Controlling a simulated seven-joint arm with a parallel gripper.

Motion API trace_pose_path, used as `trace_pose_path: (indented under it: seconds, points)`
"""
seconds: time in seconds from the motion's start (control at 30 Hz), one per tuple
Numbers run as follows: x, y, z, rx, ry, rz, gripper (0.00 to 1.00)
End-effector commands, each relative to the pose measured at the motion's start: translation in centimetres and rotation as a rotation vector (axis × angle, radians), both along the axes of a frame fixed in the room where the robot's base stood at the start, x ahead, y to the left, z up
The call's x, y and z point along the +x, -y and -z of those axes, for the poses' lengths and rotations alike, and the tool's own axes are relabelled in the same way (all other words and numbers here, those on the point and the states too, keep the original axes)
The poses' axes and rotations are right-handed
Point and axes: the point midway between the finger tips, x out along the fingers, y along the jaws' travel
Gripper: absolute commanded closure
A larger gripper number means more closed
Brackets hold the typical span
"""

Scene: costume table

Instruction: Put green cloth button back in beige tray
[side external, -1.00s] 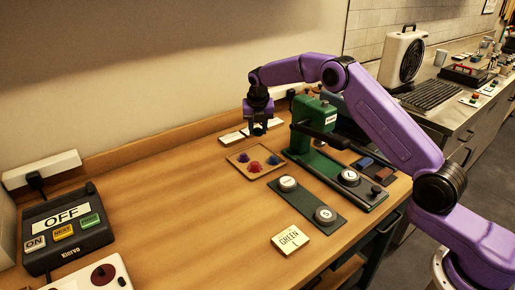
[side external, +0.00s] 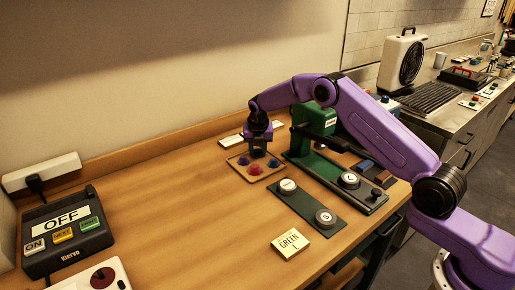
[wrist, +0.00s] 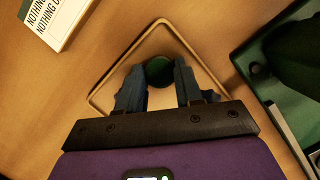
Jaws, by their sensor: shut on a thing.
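The beige tray (side external: 250,179) lies on the wooden table with a red button (side external: 256,169) and two bluish buttons (side external: 243,160) in it. In the wrist view the tray rim (wrist: 126,50) runs around my fingertips. My gripper (side external: 258,151) points down over the back part of the tray. In the wrist view my gripper (wrist: 159,76) is shut on a dark green round button (wrist: 158,68), held between the fingertips. Whether the button touches the tray floor cannot be told.
A green press (side external: 318,118) with a dark green base stands close to the tray's right. A green strip (side external: 305,205) with two round discs lies in front. A card marked GREEN L (side external: 290,243) lies nearer. A printed white box (wrist: 56,18) lies behind the tray.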

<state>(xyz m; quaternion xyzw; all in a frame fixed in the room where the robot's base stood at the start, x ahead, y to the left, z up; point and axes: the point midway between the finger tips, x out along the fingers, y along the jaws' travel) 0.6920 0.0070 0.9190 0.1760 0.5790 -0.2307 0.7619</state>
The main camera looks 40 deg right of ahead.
Motion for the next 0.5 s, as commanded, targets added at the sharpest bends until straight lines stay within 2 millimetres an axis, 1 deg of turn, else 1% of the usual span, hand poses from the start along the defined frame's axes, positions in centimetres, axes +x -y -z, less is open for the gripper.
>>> trace_pose_path:
  seconds: [0.03, 0.1, 0.37, 0.5]
  points:
    - [0.02, 0.01, 0.06, -0.001, 0.001, 0.0, 0.58]
    - [0.02, 0.01, 0.04, -0.001, 0.001, 0.0, 0.39]
    - [0.01, 0.01, 0.01, 0.0, 0.0, 0.0, 0.39]
    - [-0.06, -0.06, -0.62, -0.001, 0.001, 0.0, 0.39]
